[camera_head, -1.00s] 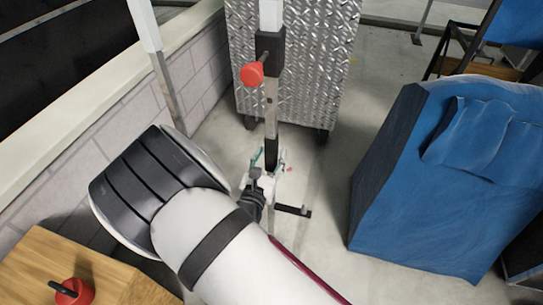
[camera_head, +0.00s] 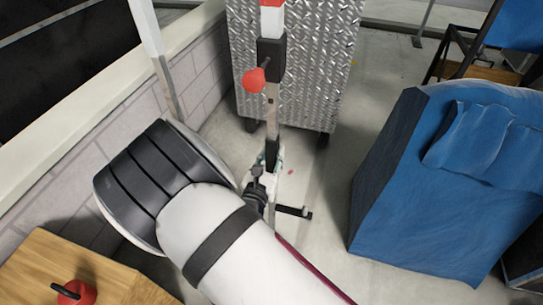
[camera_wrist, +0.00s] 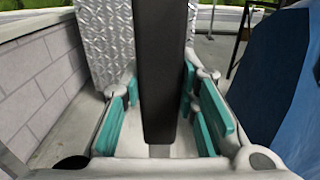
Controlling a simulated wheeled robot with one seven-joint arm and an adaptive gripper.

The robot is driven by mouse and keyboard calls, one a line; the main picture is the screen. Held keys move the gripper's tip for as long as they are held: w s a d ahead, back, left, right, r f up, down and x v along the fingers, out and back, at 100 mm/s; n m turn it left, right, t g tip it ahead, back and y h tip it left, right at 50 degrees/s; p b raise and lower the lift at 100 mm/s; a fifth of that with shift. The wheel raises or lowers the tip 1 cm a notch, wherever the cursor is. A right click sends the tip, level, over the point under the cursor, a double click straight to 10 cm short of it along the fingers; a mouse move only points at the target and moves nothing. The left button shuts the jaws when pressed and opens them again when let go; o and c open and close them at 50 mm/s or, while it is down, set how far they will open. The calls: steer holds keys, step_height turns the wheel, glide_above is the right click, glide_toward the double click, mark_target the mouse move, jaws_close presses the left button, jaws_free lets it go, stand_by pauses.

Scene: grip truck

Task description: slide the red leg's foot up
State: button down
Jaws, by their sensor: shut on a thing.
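The red leg (camera_head: 270,18) stands upright in the head view, with a red band at its top edge and white below. Under that are a black collar (camera_head: 271,58) with a red knob (camera_head: 253,80), then a bare metal tube (camera_head: 273,108). Its dark foot section (camera_head: 272,150) runs down to my gripper (camera_head: 267,172), which partly hides it. In the wrist view, a long black upright bar (camera_wrist: 160,70) stands between the teal pads of my gripper (camera_wrist: 160,95). The pads flank the bar; their contact with it is hard to see.
A silver diamond-plate box (camera_head: 320,60) stands behind the leg. A blue padded block (camera_head: 430,190) is at right. A brick wall (camera_head: 205,75) and another pale leg (camera_head: 150,35) are at left. A wooden top (camera_head: 110,275) with a red knob is lower left. Grey floor (camera_head: 330,185) is clear between.

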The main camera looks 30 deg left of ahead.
mark_target(271, 127)
step_height(271, 127, up, 12)
steer(key=p, duration=0.5)
steer(key=shift+a+f, duration=0.1)
steer(key=shift+f, duration=0.1)
steer(key=shift+w, duration=0.1)
steer(key=c, duration=1.4)
jaws_free()
steer(key=shift+o, duration=0.8)
steer(key=shift+f, duration=0.1)
steer(key=shift+s, duration=0.25)
steer(key=v, duration=1.1)
steer(key=shift+s, duration=0.35)
